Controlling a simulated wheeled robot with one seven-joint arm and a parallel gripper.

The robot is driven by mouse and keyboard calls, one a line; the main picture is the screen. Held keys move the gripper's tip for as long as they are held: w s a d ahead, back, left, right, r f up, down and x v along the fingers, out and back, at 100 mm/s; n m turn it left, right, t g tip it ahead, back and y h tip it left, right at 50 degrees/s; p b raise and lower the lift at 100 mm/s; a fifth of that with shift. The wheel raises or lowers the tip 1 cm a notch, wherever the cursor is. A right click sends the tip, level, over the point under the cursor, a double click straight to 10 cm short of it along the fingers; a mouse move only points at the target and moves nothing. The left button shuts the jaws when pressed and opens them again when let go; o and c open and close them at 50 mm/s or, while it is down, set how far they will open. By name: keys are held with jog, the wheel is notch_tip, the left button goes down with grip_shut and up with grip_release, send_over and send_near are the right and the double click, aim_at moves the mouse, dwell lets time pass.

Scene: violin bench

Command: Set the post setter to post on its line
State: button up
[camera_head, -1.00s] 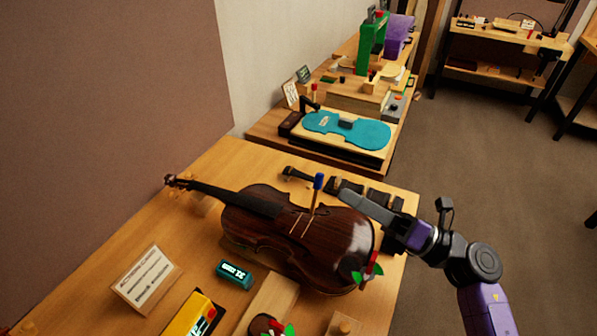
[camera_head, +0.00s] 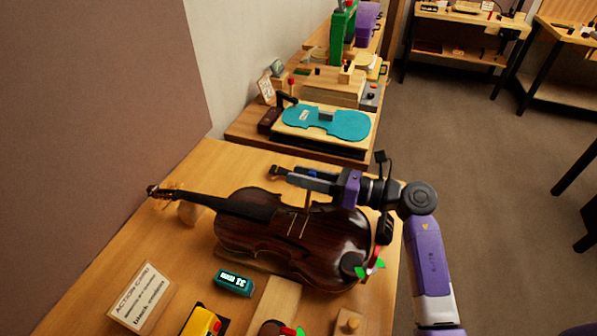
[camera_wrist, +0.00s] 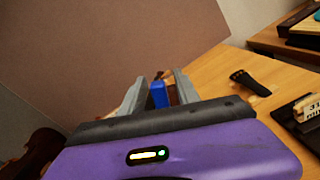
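The violin (camera_head: 262,240) lies on its back on the bench with its neck to the left. The post setter is a thin upright tool with a blue handle (camera_wrist: 159,94), standing over the violin's top near the strings and bridge. My gripper (camera_head: 300,181) is above the violin at the handle's height. In the wrist view the blue handle lies between my two grey fingers (camera_wrist: 160,92), which look apart, with a small gap on the right. The head view mostly hides the handle behind my gripper. The line on the setter cannot be made out.
A teal readout (camera_head: 234,282) and an action card (camera_head: 141,296) stand in front of the violin. A yellow item (camera_head: 202,322) and wooden blocks (camera_head: 273,300) are near the front. A red and green clamp-like part (camera_head: 371,266) is at the violin's right end. Another bench with a teal violin-shaped plate (camera_head: 326,121) is behind.

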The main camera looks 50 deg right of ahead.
jog(key=shift+w+a, duration=0.2)
jog(key=shift+w, duration=0.25)
jog(key=shift+c, duration=0.2)
grip_shut()
jog(key=shift+d, duration=0.1)
dwell(0.9)
